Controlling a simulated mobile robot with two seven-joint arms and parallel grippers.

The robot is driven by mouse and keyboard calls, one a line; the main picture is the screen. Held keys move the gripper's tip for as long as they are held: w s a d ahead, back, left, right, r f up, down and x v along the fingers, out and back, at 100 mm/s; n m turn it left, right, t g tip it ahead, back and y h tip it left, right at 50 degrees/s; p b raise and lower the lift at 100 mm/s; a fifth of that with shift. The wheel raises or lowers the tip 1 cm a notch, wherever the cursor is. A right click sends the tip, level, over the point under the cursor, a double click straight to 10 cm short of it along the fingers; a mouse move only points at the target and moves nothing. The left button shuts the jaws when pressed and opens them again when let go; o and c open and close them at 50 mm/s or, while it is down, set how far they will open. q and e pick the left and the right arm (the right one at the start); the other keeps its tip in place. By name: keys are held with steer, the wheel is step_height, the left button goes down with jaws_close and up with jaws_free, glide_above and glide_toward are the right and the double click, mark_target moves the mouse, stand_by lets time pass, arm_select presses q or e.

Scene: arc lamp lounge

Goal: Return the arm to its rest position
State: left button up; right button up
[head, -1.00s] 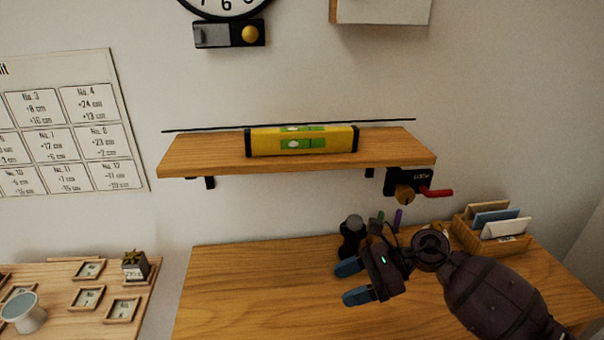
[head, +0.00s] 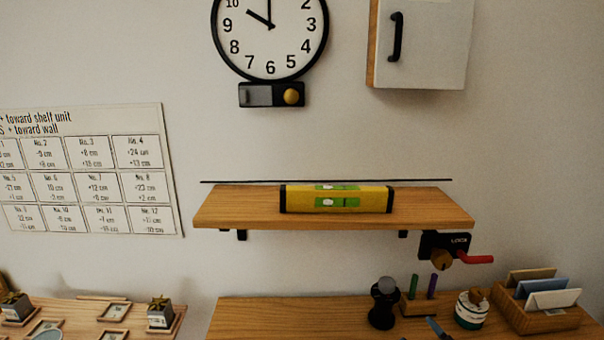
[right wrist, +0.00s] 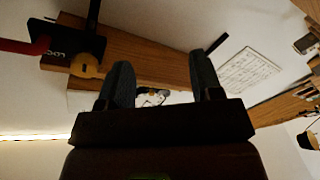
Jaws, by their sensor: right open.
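My right gripper (right wrist: 163,80) is open, with its two dark fingers apart and nothing between them in the right wrist view. In the head view only a blue fingertip (head: 434,326) of it shows at the bottom edge, in front of the desk. The rest of the right arm is out of that frame. My left gripper is in neither view.
A wooden wall shelf (head: 240,207) holds a yellow spirit level (head: 370,199). A lock box (head: 432,243) with a red handle (head: 474,259) hangs under its right end. The desk (head: 270,312) carries a black object (head: 382,303), a jar (head: 471,311) and a card holder (head: 535,317).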

steer(key=s+d+f+m+g+h, duration=0.1)
steer(key=s+f+m, duration=0.1)
steer(key=s+f, duration=0.1)
steer(key=s+f+m+g+h, duration=0.1)
steer(key=s+f+m, duration=0.1)
steer(key=s+f, duration=0.1)
steer(key=s+d+f+m+g+h, duration=0.1)
steer(key=s+f+m, duration=0.2)
steer(key=f, duration=0.1)
steer(key=shift+s+d+f, duration=0.25)
steer(key=shift+d+f, duration=0.05)
steer(key=shift+d, duration=0.05)
steer(key=s+f+m+g, duration=0.1)
steer(key=s+f, duration=0.3)
steer(key=s, duration=0.2)
steer(key=s+d+f+m+g+h, duration=0.1)
steer(key=s+f+g, duration=0.1)
steer(key=s, duration=0.4)
steer(key=shift+s+d+f+m+h, duration=0.2)
steer(key=shift+s+f+m+h, duration=0.15)
steer(key=shift+f, duration=0.5)
steer(key=shift+w, duration=0.1)
